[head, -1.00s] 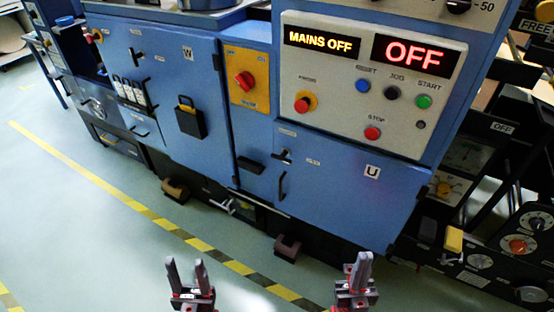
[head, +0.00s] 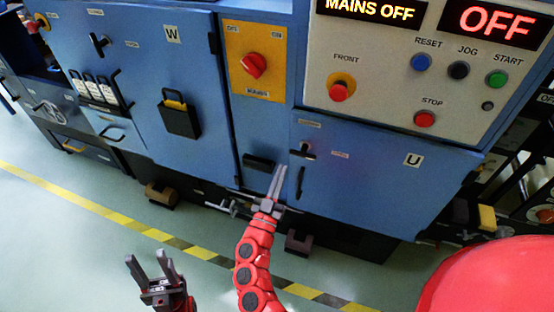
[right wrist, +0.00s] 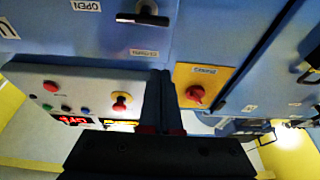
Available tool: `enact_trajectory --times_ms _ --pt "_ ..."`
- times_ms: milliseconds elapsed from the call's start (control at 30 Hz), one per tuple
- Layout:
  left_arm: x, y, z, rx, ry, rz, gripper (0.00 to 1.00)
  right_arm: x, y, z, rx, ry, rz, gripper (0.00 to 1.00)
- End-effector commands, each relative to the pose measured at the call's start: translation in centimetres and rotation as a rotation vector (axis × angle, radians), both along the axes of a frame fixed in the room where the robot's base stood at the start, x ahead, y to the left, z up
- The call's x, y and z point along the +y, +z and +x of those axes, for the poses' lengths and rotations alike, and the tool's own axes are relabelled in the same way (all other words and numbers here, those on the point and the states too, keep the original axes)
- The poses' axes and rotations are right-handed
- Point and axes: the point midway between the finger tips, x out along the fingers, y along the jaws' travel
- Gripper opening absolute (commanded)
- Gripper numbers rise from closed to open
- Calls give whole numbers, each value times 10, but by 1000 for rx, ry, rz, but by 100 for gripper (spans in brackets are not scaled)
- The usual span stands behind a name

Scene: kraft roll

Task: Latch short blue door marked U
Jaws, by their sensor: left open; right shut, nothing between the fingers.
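The short blue door marked U (head: 375,190) is at the right of the machine front in the head view, and it looks flush with its frame. Its small black latch handle (head: 305,151) is at the door's upper left. In the right wrist view the latch handle (right wrist: 143,19) lies across the picture between an OPEN label and another label. My right gripper (head: 280,168) is shut and empty, just left of and below the latch in the head view. Contact cannot be told. My left gripper (head: 150,264) is open and empty, low over the floor.
A black vertical door pull (head: 300,182) is below the latch. The red mains switch (head: 254,66) and the button panel (head: 385,70) are above. The blue door marked W (head: 165,70) is to the left. Striped floor tape (head: 110,217) crosses open floor in front.

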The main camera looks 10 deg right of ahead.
Motion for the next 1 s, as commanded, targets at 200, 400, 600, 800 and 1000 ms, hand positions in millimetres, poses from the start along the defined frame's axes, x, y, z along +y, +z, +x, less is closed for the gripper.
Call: enact_trajectory --times_ms 200,400,600,800,1000 --pt "0 3 0 0 0 0 50 -22 16 28 -8 -6 0 0" --pt "0 5 0 0 0 0 50 -44 31 63 -9 -4 -1 0" --pt "0 -1 0 0 0 0 50 -50 9 72 -1 -2 -5 0" --pt "0 -4 0 0 0 0 50 -50 -6 73 -4 -2 -1 0" --pt "0 -4 0 0 0 0 50 -51 -8 72 -5 -3 0 0"
